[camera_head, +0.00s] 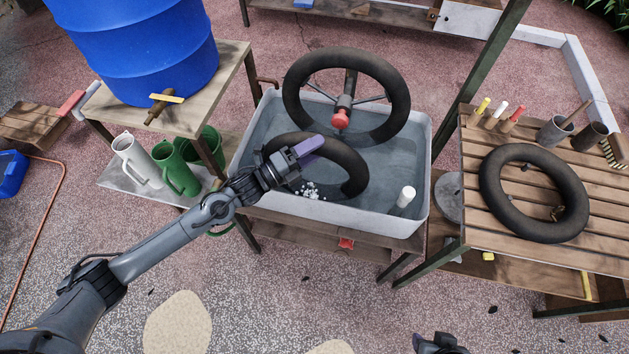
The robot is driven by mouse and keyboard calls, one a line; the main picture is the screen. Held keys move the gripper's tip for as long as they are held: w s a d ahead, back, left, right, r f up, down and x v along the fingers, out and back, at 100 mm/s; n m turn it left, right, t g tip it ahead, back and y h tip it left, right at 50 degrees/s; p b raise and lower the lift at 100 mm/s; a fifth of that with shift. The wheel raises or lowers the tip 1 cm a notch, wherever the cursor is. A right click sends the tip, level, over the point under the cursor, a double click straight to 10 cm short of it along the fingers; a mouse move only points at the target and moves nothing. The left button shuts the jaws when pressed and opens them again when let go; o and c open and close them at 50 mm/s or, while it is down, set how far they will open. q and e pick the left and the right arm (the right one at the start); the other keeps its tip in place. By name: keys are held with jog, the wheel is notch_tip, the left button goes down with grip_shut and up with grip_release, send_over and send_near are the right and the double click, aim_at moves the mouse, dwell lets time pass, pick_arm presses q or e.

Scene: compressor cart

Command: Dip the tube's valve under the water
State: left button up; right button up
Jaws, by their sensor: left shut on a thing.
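A black inner tube (345,163) sits low in the water of a pale tub (417,150), partly submerged. My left gripper (304,150), with purple fingers, reaches over the tub's left side and is shut on this tube's upper left part. White bubbles (312,191) show on the water at the tube's near side. I cannot make out this tube's valve. The water (385,180) fills much of the tub. A dark part of my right gripper (438,344) shows at the bottom edge; its fingers are not clear.
A second tube (397,85) stands on a spoked holder with a red knob above the tub's back. A third tube (535,226) lies on the slatted table at right. A white cylinder (406,196) is in the tub. A blue barrel (150,50) stands left.

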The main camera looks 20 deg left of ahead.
pick_arm(q)
jog(key=shift+r, duration=0.2)
notch_tip(320, 180, up, 4)
jog(key=p, duration=0.3)
jog(key=shift+f, duration=0.1)
notch_tip(320, 180, up, 8)
jog(key=p, duration=0.6)
jog(key=shift+p, duration=0.3)
notch_tip(320, 180, up, 4)
jog(key=p, duration=0.3)
jog(key=shift+f, duration=0.1)
notch_tip(320, 180, up, 2)
jog(key=shift+r+p, duration=0.1)
jog(key=shift+p, duration=0.7)
